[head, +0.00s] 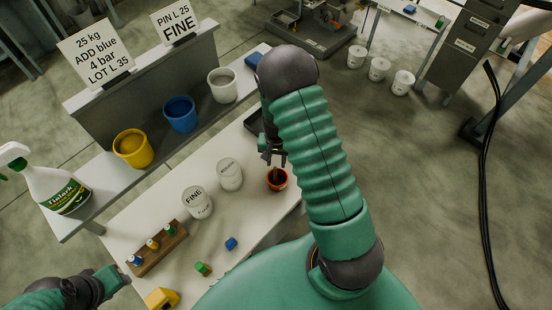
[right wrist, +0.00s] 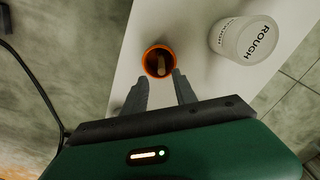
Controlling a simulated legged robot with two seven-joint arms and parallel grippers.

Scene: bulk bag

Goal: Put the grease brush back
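The grease brush (right wrist: 161,66) stands in a small orange-rimmed pot (right wrist: 147,62) in the right wrist view. In the head view the pot (head: 279,184) is near the white table's right edge, with the brush's brown handle (head: 275,172) showing in it. The bristles are hidden. My right gripper (right wrist: 161,80) is open, its two fingers apart beside the pot with nothing between them. In the head view my right gripper (head: 272,157) is just above the brush, partly hidden by my arm. My left gripper (head: 118,278) is at the lower left, away from the pot; its fingers are unclear.
A wooden rack (head: 157,250) with small bottles, a green block (head: 203,268) and a blue block (head: 231,243) are on the table. The shelf holds yellow (head: 133,150), blue (head: 180,115) and white (head: 223,87) buckets.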

